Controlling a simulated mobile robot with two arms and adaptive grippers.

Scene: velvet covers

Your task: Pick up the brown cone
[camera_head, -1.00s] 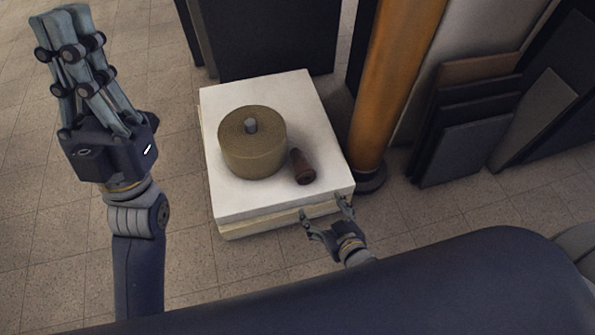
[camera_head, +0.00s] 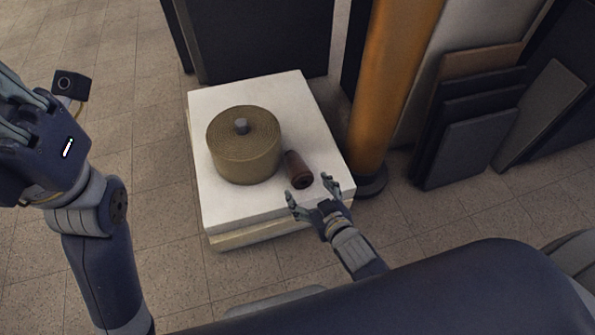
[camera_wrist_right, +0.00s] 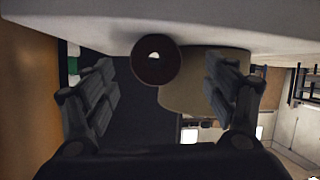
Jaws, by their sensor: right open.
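The brown cone (camera_head: 299,170) lies on its side on the white block (camera_head: 222,208), its round end facing my right gripper. In the right wrist view the cone's dark end (camera_wrist_right: 155,61), with a pale hole, shows between the fingers and a little beyond them. My right gripper (camera_head: 309,190) is open and empty, just in front of the cone at the block's near edge. The fingers also show spread in the right wrist view (camera_wrist_right: 160,85). My left gripper (camera_head: 22,105) is at the left edge, partly cut off, away from the block; its fingertips are out of frame.
A wide tan coil (camera_head: 244,150) with a grey peg stands on the block, close to the left of the cone. An orange column (camera_head: 392,80) stands right of the block. Dark panels (camera_head: 265,40) stand behind; more (camera_head: 465,130) lean at right.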

